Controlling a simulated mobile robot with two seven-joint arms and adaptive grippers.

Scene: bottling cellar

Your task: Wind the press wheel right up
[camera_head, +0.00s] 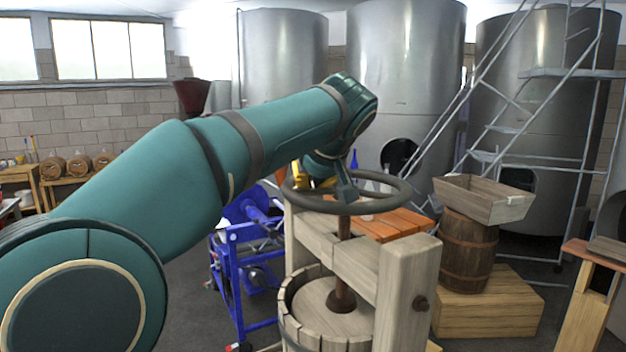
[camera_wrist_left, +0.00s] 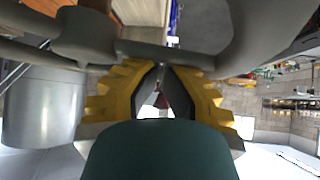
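The press wheel (camera_head: 378,203) is a grey ring lying level on top of the wooden press (camera_head: 402,280). Its screw (camera_head: 343,250) runs down through the beam to a round wooden lid in the slatted basket (camera_head: 300,327). My left arm reaches over from the left, and the left gripper (camera_head: 312,180) points down at the wheel's far left side. In the left wrist view, the yellow-padded fingers (camera_wrist_left: 160,72) reach to a grey bar of the wheel (camera_wrist_left: 195,58), which hides their tips. Whether they close on it is unclear. My right gripper is out of view.
A blue machine (camera_head: 232,270) stands close left of the press. An orange slatted table (camera_head: 395,227) is behind it. A barrel (camera_head: 468,248) with a wooden box (camera_head: 487,198) on top stands at right. Steel tanks (camera_head: 405,70) and a metal stair (camera_head: 500,130) are behind.

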